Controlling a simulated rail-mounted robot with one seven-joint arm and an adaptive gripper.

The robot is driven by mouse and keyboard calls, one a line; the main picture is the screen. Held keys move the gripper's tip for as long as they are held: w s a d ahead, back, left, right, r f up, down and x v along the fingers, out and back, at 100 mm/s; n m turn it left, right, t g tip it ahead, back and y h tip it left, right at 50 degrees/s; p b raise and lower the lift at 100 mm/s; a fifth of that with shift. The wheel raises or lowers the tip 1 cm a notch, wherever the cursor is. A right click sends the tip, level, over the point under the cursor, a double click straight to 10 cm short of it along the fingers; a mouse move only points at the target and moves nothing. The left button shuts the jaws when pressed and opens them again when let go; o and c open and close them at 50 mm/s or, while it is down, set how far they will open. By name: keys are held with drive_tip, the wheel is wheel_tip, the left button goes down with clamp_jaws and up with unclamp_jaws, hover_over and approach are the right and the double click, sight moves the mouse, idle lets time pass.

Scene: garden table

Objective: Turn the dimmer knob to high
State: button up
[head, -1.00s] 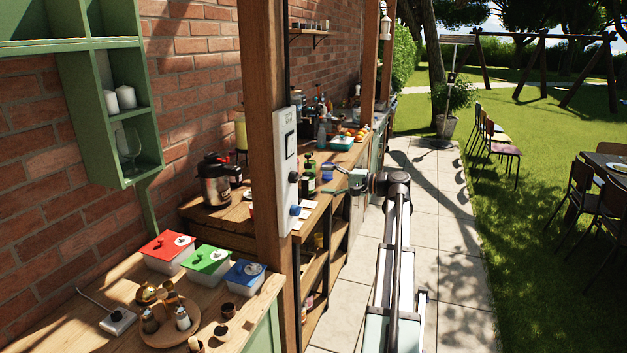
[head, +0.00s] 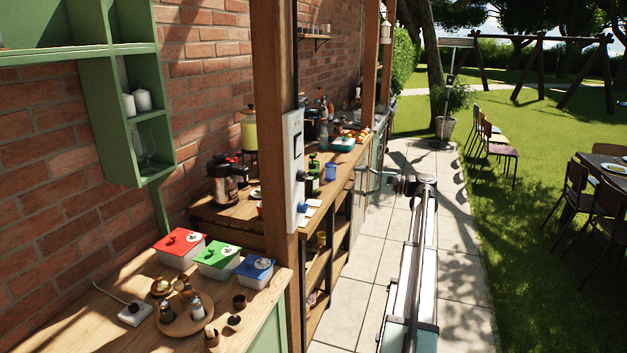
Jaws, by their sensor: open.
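A tall pale control panel (head: 293,150) is fixed to the wooden post. A black knob (head: 300,176) sticks out from its middle, and a blue knob (head: 303,208) sits lower down. I cannot tell which of them is the dimmer knob, and their pointer settings are too small to read. My gripper (head: 357,180) is open and empty to the right of the panel, at about the black knob's height in the picture. It is apart from both knobs.
The wooden post (head: 272,120) stands left of my arm. Behind it, a counter holds a kettle (head: 226,180), bottles and cups. The near counter holds lidded boxes (head: 218,259) and a round tray (head: 186,322). The paved path (head: 365,300) is clear around my arm.

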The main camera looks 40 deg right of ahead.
drive_tip(key=p, duration=0.6)
approach(307, 177)
drive_tip(key=shift+m, duration=0.4)
drive_tip(key=x, duration=0.8)
drive_tip(key=shift+w+r, duration=0.1)
drive_tip(key=shift+w, duration=0.1)
drive_tip(key=shift+x, duration=0.8)
drive_tip(key=shift+d, duration=0.1)
drive_tip(key=c, duration=1.2)
